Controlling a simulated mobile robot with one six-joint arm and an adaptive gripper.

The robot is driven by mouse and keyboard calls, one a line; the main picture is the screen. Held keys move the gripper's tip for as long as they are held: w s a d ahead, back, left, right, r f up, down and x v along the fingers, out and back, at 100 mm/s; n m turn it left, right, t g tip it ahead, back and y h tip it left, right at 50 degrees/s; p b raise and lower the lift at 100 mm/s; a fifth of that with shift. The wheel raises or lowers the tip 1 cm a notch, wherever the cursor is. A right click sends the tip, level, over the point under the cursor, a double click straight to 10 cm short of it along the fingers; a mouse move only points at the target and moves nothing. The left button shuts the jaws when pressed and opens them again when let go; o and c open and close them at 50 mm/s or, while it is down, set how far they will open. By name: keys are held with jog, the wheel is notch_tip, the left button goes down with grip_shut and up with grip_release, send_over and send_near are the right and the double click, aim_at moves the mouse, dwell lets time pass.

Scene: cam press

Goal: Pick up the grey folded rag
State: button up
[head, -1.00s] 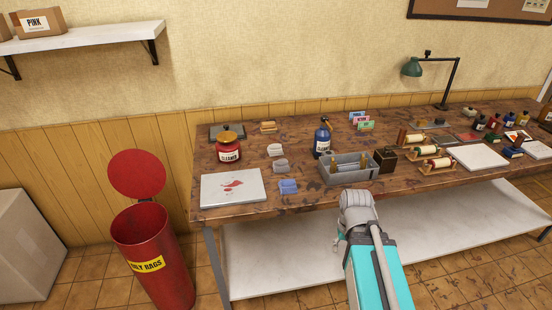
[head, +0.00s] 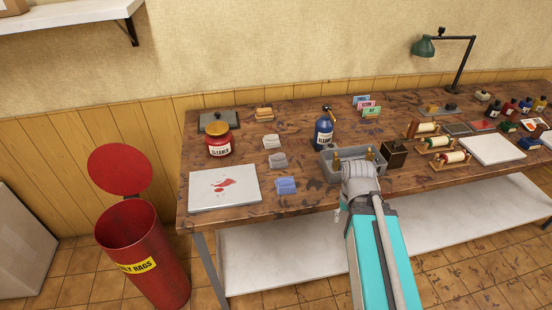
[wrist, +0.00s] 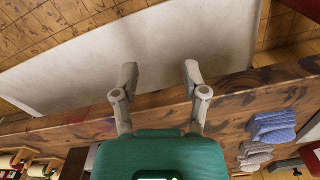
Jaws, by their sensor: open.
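The grey folded rag (head: 277,160) lies on the wooden workbench (head: 240,222), between a whiter folded rag (head: 271,141) behind it and a blue folded rag (head: 286,186) in front. In the wrist view the grey rag (wrist: 255,149) is at the right edge beside the blue rag (wrist: 272,126). My gripper (wrist: 160,72) is open and empty, its two fingers apart over the bench's front edge and the lower shelf. In the head view my arm's end is right of the rags, in front of the grey tray, and the fingertips cannot be made out.
Left of the rags are a stained white slab (head: 225,190) and a red cleaner jar (head: 219,140). A blue cleaner bottle (head: 323,130) and a grey tray (head: 328,165) stand to their right. A red rag bin (head: 145,250) with its lid up is at the left.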

aim_at(279, 157)
jog(key=shift+o, duration=2.2)
jog(key=shift+w+a+r, duration=0.1)
jog(key=shift+w+r, duration=0.1)
jog(key=shift+w, duration=0.05)
jog(key=shift+o, duration=0.8)
jog(key=w+a+r+p, duration=0.2)
jog(key=w, duration=0.1)
jog(key=w+a+r+n+t+p, duration=0.1)
jog(key=w+a, duration=0.1)
jog(key=w, duration=0.2)
jog(key=w+a+r+t+p, duration=0.1)
jog(key=w+a+r+p, duration=0.1)
jog(key=w+a, duration=0.1)
jog(key=shift+w+r+p, duration=0.2)
jog(key=shift+r+p, duration=0.1)
jog(key=w+a+r+n+t+y+p, duration=0.1)
jog(key=w+a+r+p, duration=0.3)
jog(key=w+a, duration=0.5)
jog(key=a+r+n+t, duration=0.1)
jog(key=a+r, duration=0.1)
jog(key=a, duration=0.2)
jog(key=shift+w+p, duration=0.3)
jog(key=shift+p, duration=0.1)
jog(key=shift+a+f, duration=0.1)
jog(key=shift+f, duration=0.1)
